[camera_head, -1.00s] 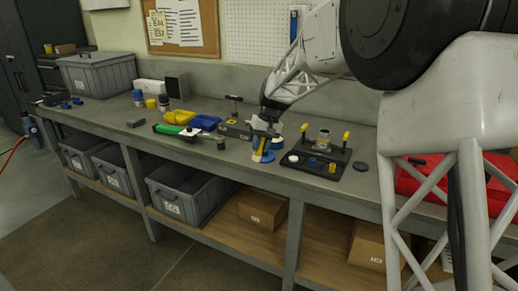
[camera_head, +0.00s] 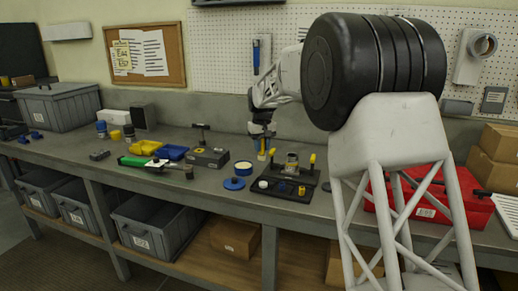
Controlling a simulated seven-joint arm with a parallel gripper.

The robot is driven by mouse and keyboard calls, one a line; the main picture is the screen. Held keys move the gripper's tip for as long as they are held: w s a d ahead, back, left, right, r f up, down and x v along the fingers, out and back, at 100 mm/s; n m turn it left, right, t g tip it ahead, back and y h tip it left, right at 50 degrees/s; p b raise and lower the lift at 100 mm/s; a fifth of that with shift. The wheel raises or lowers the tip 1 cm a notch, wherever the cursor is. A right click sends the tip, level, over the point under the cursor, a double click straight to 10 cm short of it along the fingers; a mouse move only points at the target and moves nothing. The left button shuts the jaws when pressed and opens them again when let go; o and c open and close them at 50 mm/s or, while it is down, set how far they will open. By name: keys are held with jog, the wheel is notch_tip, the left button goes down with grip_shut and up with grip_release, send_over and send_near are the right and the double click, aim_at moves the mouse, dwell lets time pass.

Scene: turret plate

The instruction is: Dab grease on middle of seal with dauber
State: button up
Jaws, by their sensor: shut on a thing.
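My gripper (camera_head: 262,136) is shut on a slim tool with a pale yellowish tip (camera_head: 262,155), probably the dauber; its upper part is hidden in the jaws. The tip points down near the back left corner of the black plate (camera_head: 264,194); I cannot tell whether it touches anything. On the plate stand a clear-looking cylinder (camera_head: 291,161), yellow-topped posts, a white disc (camera_head: 263,184) and small blue and yellow parts. The seal cannot be made out at this size. An open blue tin (camera_head: 243,168) with pale contents, probably grease, stands left of the plate, with a blue lid (camera_head: 234,184) before it.
Left on the bench lie a green-handled tool (camera_head: 135,161), yellow (camera_head: 145,147) and blue (camera_head: 172,152) bins and a grey block with a T-handled tool (camera_head: 207,157). A dark disc (camera_head: 326,187) lies right of the plate. A red case (camera_head: 455,203) stands farther right.

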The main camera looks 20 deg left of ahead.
aim_at(262, 154)
jog(key=shift+f, duration=0.2)
jog(key=shift+f, duration=2.35)
jog(key=shift+r, duration=0.4)
